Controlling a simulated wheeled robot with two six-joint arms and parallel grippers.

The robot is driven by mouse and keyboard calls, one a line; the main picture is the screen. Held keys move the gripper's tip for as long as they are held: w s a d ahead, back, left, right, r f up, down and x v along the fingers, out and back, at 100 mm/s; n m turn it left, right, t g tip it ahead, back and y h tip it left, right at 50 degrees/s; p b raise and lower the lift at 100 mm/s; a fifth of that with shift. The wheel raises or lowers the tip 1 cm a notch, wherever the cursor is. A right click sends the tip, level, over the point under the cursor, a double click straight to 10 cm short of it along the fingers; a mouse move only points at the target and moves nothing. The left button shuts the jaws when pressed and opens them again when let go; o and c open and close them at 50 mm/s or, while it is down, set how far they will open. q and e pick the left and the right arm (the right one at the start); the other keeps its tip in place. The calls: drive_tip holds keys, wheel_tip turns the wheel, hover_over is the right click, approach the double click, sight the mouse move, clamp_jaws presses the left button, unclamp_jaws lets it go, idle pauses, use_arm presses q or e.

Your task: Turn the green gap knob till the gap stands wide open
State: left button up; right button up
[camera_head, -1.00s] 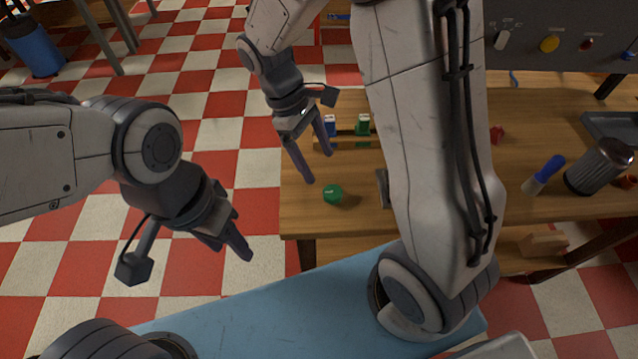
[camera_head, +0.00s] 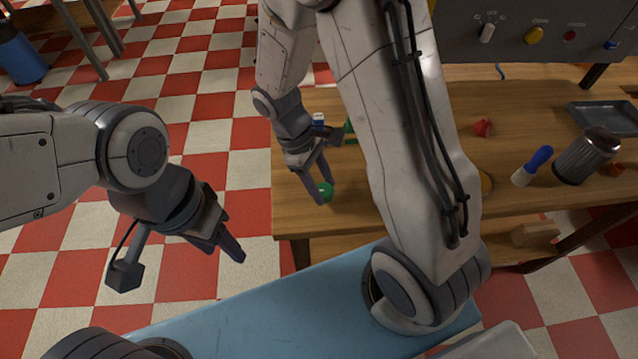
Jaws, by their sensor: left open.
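A round green knob (camera_head: 326,191), which looks like the green gap knob, is at the near left part of the wooden table. My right gripper (camera_head: 325,189) is over it with fingers apart, one finger on each side of the knob in the picture. I cannot tell whether they touch it. The gap is not discernible; my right arm covers much of the table beyond the knob. My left gripper (camera_head: 236,252) is open and empty, left of the table over the checkered floor.
A small blue-and-white object (camera_head: 318,119) and a partly hidden green one (camera_head: 349,125) stand behind my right gripper. On the right are a red object (camera_head: 483,127), a blue-handled brush (camera_head: 532,166), a ribbed cylinder (camera_head: 587,156) and a grey tray (camera_head: 606,117). A control panel (camera_head: 540,32) stands behind.

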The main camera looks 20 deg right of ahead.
clamp_jaws()
drive_tip(key=shift+a, duration=0.2)
drive_tip(key=shift+w+d, duration=0.1)
drive_tip(key=shift+d, duration=0.1)
